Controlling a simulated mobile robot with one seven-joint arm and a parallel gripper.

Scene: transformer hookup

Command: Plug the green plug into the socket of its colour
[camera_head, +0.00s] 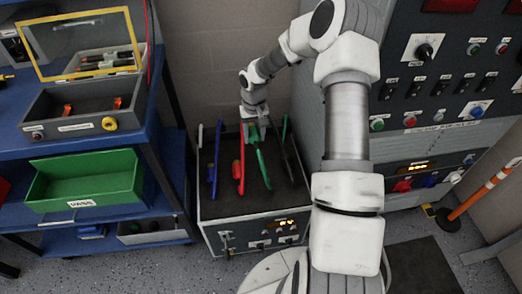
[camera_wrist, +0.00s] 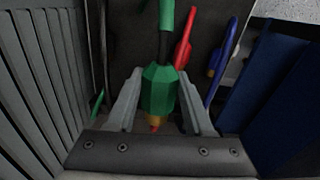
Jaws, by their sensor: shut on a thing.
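The green plug (camera_wrist: 159,90) sits between the two fingers of my gripper (camera_wrist: 160,110) in the wrist view, its orange-brown tip toward the palm. A dark and green lead runs up from it. In the head view my gripper (camera_head: 256,134) points down over the dark top of a grey unit, shut on the plug; a green lead (camera_head: 263,168) trails below it. The plug is mostly hidden there. A red socket (camera_head: 402,186) and a blue socket (camera_head: 429,180) show low on the right-hand cabinet; I cannot make out a green socket clearly.
A red lead (camera_head: 239,171) and a blue lead (camera_head: 214,165) lie left of my gripper on the grey unit (camera_head: 225,205). A blue shelf (camera_head: 165,185) stands at left with a green bin (camera_head: 85,180). An orange-and-white pole (camera_head: 485,190) leans at right.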

